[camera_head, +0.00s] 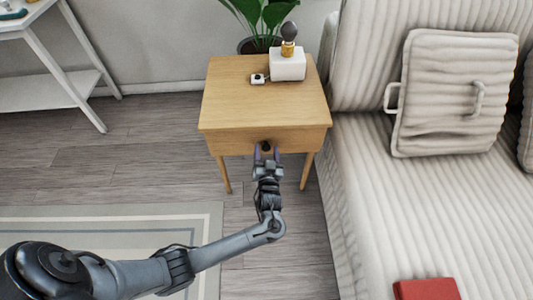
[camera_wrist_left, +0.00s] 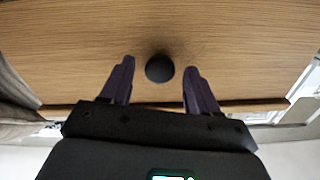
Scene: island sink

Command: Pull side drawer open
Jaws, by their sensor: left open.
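A small wooden side table (camera_head: 240,98) stands beside the sofa, with a drawer (camera_head: 232,142) in its front face. The drawer looks flush with the table. It has a round black knob (camera_head: 266,146), which also shows in the left wrist view (camera_wrist_left: 160,68). My left gripper (camera_head: 266,152) is open in front of the drawer. In the left wrist view its two purple fingers (camera_wrist_left: 158,78) stand on either side of the knob, with a gap on both sides. The fingers are not closed on it. My right gripper is not in view.
A beige sofa (camera_head: 385,200) with a cushion (camera_head: 455,90) stands close on the right. A plant (camera_head: 262,14) stands behind. The wooden floor (camera_head: 150,150) left of the table is clear.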

